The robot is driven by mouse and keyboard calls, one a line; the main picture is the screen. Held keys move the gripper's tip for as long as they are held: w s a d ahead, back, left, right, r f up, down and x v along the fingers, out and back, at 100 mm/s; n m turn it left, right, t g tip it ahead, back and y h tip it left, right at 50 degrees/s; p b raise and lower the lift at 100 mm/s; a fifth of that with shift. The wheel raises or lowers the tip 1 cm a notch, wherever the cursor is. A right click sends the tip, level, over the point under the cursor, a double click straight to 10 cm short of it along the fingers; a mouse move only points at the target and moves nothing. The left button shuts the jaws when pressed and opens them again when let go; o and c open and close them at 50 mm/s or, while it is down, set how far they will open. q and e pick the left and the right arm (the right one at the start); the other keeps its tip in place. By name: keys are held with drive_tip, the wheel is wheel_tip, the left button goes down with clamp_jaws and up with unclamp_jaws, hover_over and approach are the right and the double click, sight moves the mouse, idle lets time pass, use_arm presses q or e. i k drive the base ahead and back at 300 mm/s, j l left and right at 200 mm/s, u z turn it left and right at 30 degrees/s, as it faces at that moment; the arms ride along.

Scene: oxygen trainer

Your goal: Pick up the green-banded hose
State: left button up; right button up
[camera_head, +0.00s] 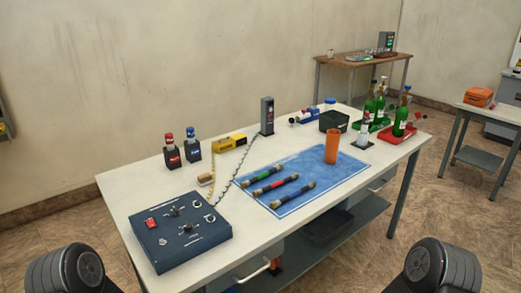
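Three short dark hoses with brass-coloured ends lie side by side on a blue mat (325,178) on the white table. The farthest hose (262,174) appears to carry the green band, though the band is small at this distance. The middle hose (275,184) has a red band. The nearest hose (292,194) has a band that looks blue. Neither of my grippers is in view. Only dark rounded parts of my arms show at the bottom left and bottom right corners, well short of the hoses.
A dark control box (180,232) with knobs stands left of the mat, a coiled cord running from it. An orange cup (332,146) stands on the mat's far right part. Green bottles (402,113) stand in trays at the right. The mat's right half is mostly bare.

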sight(243, 185)
drive_tip(key=i+l+z, duration=0.2)
drive_tip(key=l, duration=0.35)
drive_tip(key=i+l+z, duration=0.2)
drive_tip(key=i+l, duration=0.15)
drive_tip(key=l, duration=0.2)
drive_tip(key=i+l+z, duration=0.2)
drive_tip(key=i+l, duration=0.15)
drive_tip(key=l, duration=0.1)
